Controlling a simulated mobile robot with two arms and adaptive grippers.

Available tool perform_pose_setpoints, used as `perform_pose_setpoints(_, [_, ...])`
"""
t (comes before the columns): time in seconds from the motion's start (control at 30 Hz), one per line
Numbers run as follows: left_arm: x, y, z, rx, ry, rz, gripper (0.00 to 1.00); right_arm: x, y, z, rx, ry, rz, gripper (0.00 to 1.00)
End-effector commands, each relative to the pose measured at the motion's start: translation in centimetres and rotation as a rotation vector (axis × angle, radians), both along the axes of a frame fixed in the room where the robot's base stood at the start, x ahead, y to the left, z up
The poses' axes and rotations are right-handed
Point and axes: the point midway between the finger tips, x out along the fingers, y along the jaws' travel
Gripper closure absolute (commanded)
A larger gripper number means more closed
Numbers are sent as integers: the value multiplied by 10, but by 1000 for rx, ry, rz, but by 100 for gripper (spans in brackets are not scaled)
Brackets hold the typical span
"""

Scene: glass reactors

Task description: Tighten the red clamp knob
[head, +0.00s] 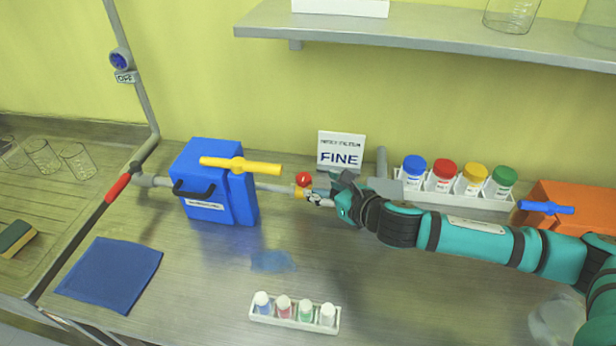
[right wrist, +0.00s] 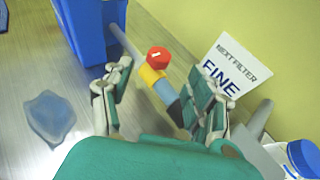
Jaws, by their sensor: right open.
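The red clamp knob (head: 303,179) sits on top of a yellow clamp (head: 299,192) on the grey pipe right of the blue box (head: 205,180). In the right wrist view the red knob (right wrist: 157,56) has a white mark on top. The yellow collar (right wrist: 152,76) and a grey-blue pipe piece lie below it. My right gripper (head: 322,194) is just right of the knob. In the right wrist view its open fingers (right wrist: 160,85) lie either side of the pipe, with the knob ahead between them; I see no contact with the knob. My left gripper is out of view.
A "FINE" sign (head: 341,150) stands just behind the knob. A rack (head: 455,201) of lidded jars is behind my right arm, with an orange box (head: 575,205) at right. A small vial rack (head: 294,318) and a blue puddle-like patch (head: 273,261) lie in front.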

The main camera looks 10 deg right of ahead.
Motion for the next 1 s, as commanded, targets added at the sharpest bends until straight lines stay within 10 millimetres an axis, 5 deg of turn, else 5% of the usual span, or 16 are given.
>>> perform_pose_setpoints(0.33, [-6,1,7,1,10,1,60,50,21,-22,1,0,1,42])
perform_pose_setpoints(0.77, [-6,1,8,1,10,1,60,58,24,-26,0,0,1,42])
perform_pose_setpoints(1.0, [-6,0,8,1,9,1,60,58,24,-26,0,0,1,73])
